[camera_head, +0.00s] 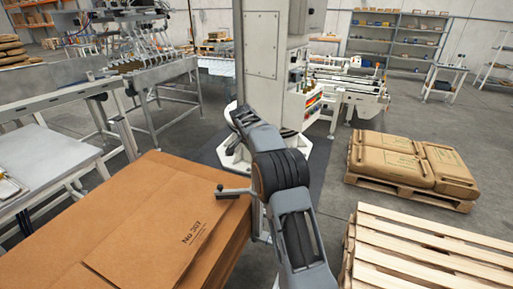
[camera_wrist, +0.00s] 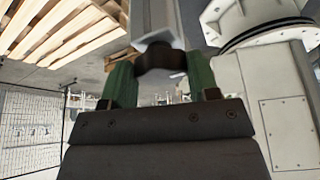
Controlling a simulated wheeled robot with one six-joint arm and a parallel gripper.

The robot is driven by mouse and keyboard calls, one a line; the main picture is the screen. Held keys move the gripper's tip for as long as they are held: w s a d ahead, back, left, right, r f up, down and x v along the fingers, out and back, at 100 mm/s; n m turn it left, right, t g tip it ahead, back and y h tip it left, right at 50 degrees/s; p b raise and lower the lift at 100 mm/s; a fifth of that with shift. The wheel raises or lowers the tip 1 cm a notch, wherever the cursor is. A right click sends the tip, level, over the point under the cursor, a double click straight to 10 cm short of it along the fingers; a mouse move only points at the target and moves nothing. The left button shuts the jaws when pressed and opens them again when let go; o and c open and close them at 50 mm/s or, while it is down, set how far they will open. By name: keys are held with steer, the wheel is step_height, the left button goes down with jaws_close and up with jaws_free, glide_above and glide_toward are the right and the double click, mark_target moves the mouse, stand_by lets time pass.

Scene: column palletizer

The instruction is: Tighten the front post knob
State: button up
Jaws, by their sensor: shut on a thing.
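The front post knob (camera_wrist: 161,59) is a dark, rounded piece in the upper middle of the wrist view. It sits at the end of a light grey metal post (camera_wrist: 154,18). My gripper (camera_wrist: 160,72) has green fingers, one on each side of the knob, and is shut on it. The dark gripper body covers the lower middle of that view. In the head view my arm hides the gripper and the knob. A short grey bar with a dark end (camera_head: 233,191) shows just left of my arm, over the cardboard.
A stack of flat brown cardboard (camera_head: 130,222) lies left of my arm. An empty wooden pallet (camera_head: 425,252) is at the right, with a pallet of brown sacks (camera_head: 412,162) behind it. A white machine column (camera_head: 262,60) stands straight ahead. Grey floor is open between column and pallets.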

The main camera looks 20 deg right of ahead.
steer(key=shift+r+m, duration=0.1)
steer(key=shift+m, duration=0.3)
steer(key=o, duration=0.9)
steer(key=v, duration=1.3)
steer(key=shift+w+a+r, duration=0.1)
steer(key=shift+a+r, duration=0.1)
steer(key=shift+r, duration=0.1)
